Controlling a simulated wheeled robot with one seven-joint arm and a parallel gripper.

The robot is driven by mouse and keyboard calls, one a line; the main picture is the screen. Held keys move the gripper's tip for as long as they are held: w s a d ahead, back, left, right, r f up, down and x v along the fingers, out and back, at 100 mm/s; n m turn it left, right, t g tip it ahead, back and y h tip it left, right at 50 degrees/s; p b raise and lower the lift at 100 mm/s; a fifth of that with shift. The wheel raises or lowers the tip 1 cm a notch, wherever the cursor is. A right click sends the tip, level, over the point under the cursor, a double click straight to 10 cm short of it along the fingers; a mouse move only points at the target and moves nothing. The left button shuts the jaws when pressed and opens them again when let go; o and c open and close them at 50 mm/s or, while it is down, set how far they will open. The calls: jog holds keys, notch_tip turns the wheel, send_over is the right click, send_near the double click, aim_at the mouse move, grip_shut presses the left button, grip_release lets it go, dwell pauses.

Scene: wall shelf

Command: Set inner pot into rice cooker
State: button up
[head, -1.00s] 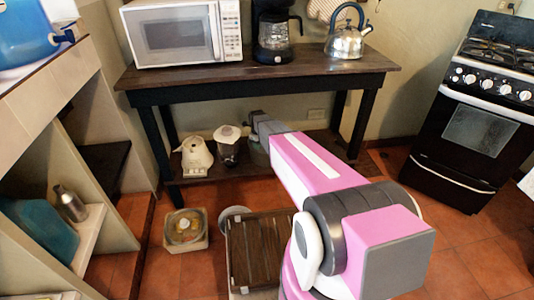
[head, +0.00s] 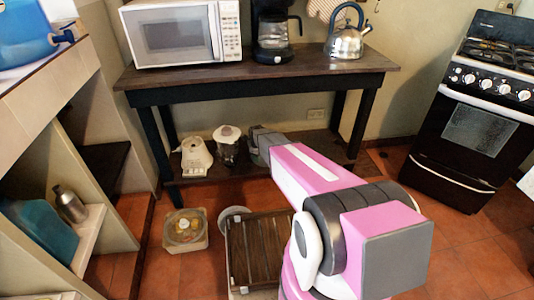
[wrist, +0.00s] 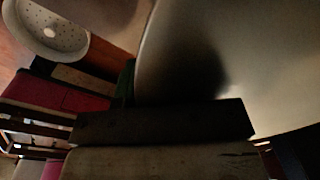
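My gripper (head: 254,140) is at the lower shelf of the dark table, mostly hidden by my own arm. Beside its end in the head view, part of a grey rounded vessel (head: 254,157) shows; I cannot tell whether it is the inner pot or the rice cooker. In the wrist view, a large smooth grey curved surface (wrist: 255,60) fills the upper right, very close. A dark bar-like part of my gripper (wrist: 165,121) lies across its lower edge. Whether the fingers are closed on anything cannot be seen. No rice cooker can be told for certain.
A white appliance (head: 195,157) and a blender-like jar (head: 228,145) stand left on the lower shelf. A square tray (head: 186,232) and a dark slatted crate (head: 258,255) are on the floor. The wrist view shows a pale dotted round basin (wrist: 50,32). The microwave (head: 182,35) is above.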

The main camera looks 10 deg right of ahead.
jog(key=shift+c, duration=0.3)
grip_shut()
